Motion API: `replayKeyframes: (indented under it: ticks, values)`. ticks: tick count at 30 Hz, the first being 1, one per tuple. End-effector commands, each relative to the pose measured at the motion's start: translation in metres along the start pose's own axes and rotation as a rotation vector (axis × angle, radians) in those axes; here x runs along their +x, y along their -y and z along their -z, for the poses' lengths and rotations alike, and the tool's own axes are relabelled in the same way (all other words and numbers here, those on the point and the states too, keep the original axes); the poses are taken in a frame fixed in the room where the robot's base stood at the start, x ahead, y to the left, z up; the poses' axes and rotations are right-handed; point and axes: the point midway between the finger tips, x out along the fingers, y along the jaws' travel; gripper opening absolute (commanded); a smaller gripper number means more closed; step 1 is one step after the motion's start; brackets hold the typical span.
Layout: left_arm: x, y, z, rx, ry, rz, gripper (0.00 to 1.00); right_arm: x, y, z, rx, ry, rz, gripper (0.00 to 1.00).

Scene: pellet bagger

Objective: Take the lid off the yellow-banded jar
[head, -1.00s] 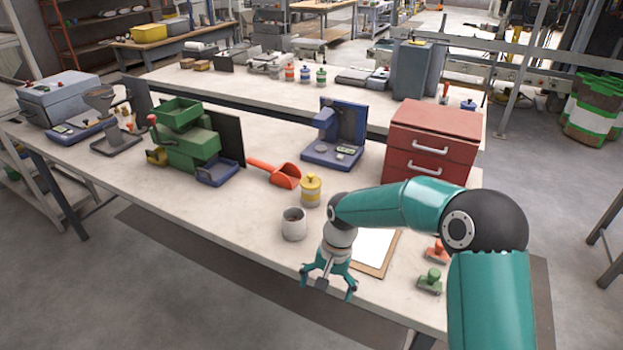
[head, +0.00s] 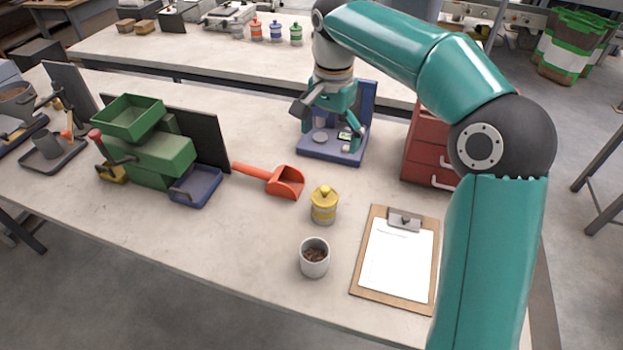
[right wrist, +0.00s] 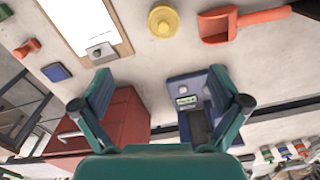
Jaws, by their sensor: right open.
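The yellow-banded jar (head: 324,208) stands upright on the near table, with its yellow knobbed lid (head: 324,192) on it. In the right wrist view the lid (right wrist: 163,21) shows from above near the top edge. My right gripper (head: 328,138) is open and empty, above and in front of the blue device, behind the jar and apart from it. My left gripper is not in either view.
A white cup (head: 314,258) with brown contents stands in front of the jar. A red scoop (head: 284,182) lies left, a clipboard (head: 398,258) right. The blue device (head: 318,152) and red drawer cabinet (head: 428,150) stand behind. A green machine (head: 150,155) stands further left.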

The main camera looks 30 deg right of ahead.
Motion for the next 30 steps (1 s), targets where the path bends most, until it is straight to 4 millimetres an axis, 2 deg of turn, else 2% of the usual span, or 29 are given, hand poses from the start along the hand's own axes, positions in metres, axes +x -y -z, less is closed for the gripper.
replayKeyframes:
  ticks: [5, 15, 18, 25, 30]
  values:
    - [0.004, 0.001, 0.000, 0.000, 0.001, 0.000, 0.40, 0.028, 0.003, -0.001, -0.003, 0.004, -0.009, 0.98]
    - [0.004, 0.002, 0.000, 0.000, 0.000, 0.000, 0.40, 0.097, 0.009, -0.002, -0.012, 0.004, -0.009, 0.98]
    - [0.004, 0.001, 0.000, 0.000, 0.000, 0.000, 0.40, 0.108, 0.009, -0.002, -0.013, 0.003, -0.007, 0.98]
    - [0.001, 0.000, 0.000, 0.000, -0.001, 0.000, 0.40, 0.121, 0.010, -0.003, -0.015, 0.003, -0.006, 0.98]
    - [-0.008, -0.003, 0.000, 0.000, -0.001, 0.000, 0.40, 0.144, 0.011, -0.003, -0.016, 0.006, -0.009, 0.98]
